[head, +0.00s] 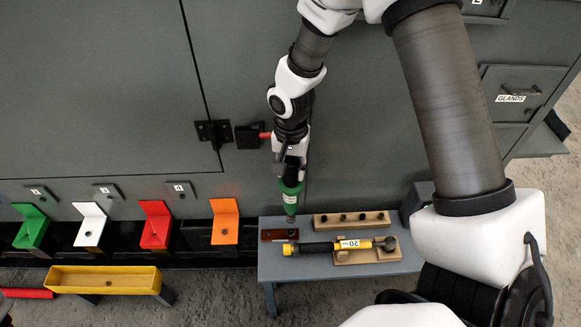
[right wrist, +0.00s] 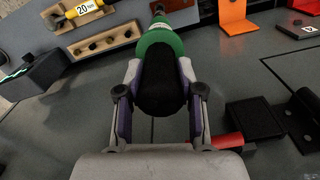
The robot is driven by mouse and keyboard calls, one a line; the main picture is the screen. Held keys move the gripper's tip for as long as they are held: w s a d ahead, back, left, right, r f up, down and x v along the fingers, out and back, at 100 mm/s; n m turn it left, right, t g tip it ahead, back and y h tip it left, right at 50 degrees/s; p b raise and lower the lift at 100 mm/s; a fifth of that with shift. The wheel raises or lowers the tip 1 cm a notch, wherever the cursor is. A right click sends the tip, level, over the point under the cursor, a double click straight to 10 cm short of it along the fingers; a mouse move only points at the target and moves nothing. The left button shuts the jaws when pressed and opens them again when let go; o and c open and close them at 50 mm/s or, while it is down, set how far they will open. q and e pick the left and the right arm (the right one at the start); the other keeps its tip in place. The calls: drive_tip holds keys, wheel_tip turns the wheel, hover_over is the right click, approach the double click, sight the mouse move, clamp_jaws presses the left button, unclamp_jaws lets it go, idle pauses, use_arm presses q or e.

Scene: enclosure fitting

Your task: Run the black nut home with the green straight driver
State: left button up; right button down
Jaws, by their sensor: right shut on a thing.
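My right gripper (head: 290,172) is shut on the green straight driver (head: 290,188), which hangs nearly upright with its grey nose down. In the right wrist view the gripper's fingers (right wrist: 160,92) close on the driver's black grip, below its green collar (right wrist: 159,42). The nose sits over the right end of a small dark red-brown block (head: 271,235) on the grey bench (head: 325,268). A small dark piece (head: 292,234) shows there, possibly the black nut; contact with the driver is not clear. My left gripper is not in view.
A yellow-and-black tool marked 20 (head: 320,247) lies on a wooden cradle (head: 350,258). Behind it is a wooden strip (head: 336,220) with several dark holes or pegs. The grey cabinet wall (head: 120,90) rises behind.

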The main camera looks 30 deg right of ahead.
sight(291, 186)
drive_tip(key=shift+f+b, duration=2.3)
drive_tip(key=shift+f, duration=0.9)
drive_tip(key=shift+f+b, duration=0.8)
drive_tip(key=shift+f, duration=0.1)
drive_tip(key=shift+s+f, duration=0.1)
drive_tip(key=shift+f, duration=0.05)
idle(1.2)
drive_tip(key=shift+r+p, duration=2.65)
drive_tip(key=shift+r, duration=0.45)
